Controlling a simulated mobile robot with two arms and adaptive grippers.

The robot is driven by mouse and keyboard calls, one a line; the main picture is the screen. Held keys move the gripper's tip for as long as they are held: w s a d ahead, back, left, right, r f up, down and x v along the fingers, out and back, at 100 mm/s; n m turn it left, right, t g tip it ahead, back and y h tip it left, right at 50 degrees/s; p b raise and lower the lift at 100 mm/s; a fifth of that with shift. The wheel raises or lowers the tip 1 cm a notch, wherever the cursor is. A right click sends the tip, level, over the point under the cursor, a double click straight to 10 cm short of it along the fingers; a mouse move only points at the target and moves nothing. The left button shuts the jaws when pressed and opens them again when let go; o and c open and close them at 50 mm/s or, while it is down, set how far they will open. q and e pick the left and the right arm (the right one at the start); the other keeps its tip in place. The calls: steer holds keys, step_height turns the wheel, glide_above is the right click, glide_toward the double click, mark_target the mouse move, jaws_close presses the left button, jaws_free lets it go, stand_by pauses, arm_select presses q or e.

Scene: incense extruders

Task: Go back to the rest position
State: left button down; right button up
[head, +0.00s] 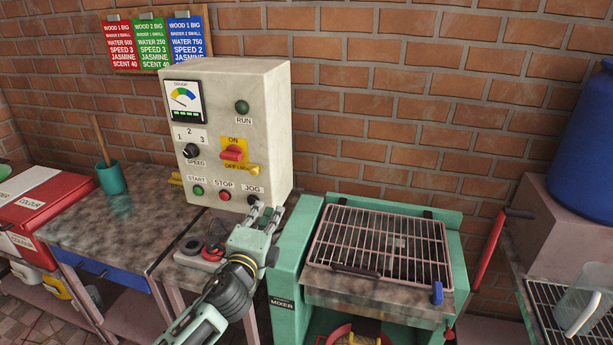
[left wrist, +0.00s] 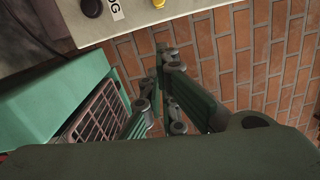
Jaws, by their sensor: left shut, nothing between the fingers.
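My left gripper (head: 265,212) is shut and empty. It is in front of the lower right corner of the grey control box (head: 270,120), close to the black JOG button (head: 253,201); I cannot tell whether it touches the box. In the left wrist view its fingers (left wrist: 163,75) come together in front of the brick wall, with nothing between them. The green mixer (head: 290,250) with its barred grid (head: 385,245) stands to the right of the gripper. My right gripper does not show.
Round dark and red parts (head: 204,248) lie just left of my left arm. A teal cup (head: 111,178) with a wooden stick stands on the left table. A red lever (head: 490,250) rises right of the mixer. A clear jug (head: 585,300) and a blue barrel (head: 590,150) are at the right.

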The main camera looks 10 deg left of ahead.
arm_select(q)
steer(key=s+f+n+g+y, duration=0.2)
steer(key=s+f+n+g, duration=0.8)
steer(key=s+f, duration=0.85)
steer(key=s+d+f+n+g+h, duration=0.1)
steer(key=s+d+n+g, duration=0.2)
steer(key=s, duration=0.8)
steer(key=s+d+f+n+g+h, duration=0.15)
steer(key=s+n, duration=0.25)
steer(key=s, duration=0.7)
step_height(320, 180, down, 25)
steer(key=g, duration=0.2)
steer(key=s+a+f, duration=0.2)
steer(key=s+f, duration=1.5)
steer(key=s, duration=0.1)
steer(key=shift+s+a+f+g, duration=0.15)
steer(key=shift+a+f+g, duration=0.1)
steer(key=shift+a+g, duration=0.15)
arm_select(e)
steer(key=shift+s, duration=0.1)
